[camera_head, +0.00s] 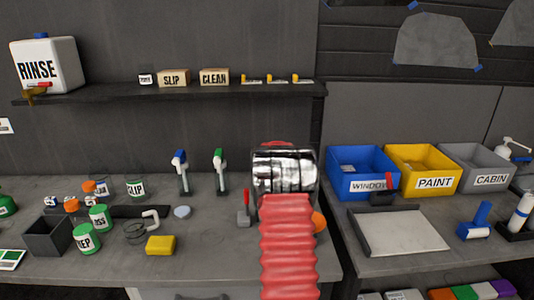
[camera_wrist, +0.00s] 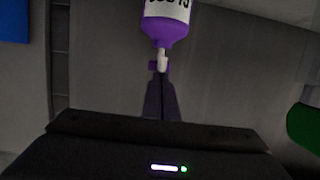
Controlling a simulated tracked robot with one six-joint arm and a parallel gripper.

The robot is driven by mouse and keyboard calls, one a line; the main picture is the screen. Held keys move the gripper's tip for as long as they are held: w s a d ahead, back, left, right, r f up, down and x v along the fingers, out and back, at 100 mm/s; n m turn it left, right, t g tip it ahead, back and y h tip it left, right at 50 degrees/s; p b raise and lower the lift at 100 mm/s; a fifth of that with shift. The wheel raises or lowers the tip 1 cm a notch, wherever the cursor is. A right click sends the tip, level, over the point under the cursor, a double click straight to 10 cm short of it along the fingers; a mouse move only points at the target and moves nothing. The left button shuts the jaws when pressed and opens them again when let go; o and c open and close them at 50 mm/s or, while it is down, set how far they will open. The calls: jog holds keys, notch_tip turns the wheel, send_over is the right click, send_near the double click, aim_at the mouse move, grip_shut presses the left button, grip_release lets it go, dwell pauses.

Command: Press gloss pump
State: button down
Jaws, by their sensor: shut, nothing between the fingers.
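In the wrist view a purple bottle (camera_wrist: 166,28) with a white label shows upside down at the top centre. The label's lettering is cut off by the frame edge and only partly readable. Its pale pump head (camera_wrist: 162,60) points down the picture from the purple neck. My gripper (camera_wrist: 158,80) is shut and empty, with its dark fingertips at or very near the pump head. I cannot tell whether they touch it. In the head view my arm covers this spot, and neither the bottle nor my gripper can be made out.
A green-and-white container (camera_wrist: 305,122) is at the wrist view's right edge. In the head view, blue (camera_head: 362,160), yellow (camera_head: 424,165) and grey (camera_head: 478,163) bins stand right of my arm. Several small bottles and a yellow sponge (camera_head: 160,245) are on the left bench.

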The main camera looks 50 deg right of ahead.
jog(key=s+a+r, duration=0.5)
jog(key=s+a, duration=0.1)
jog(key=a, duration=0.1)
jog(key=shift+s+r, duration=0.15)
jog(key=shift+s, duration=0.15)
dwell(0.3)
jog(key=shift+a, duration=0.1)
dwell(0.4)
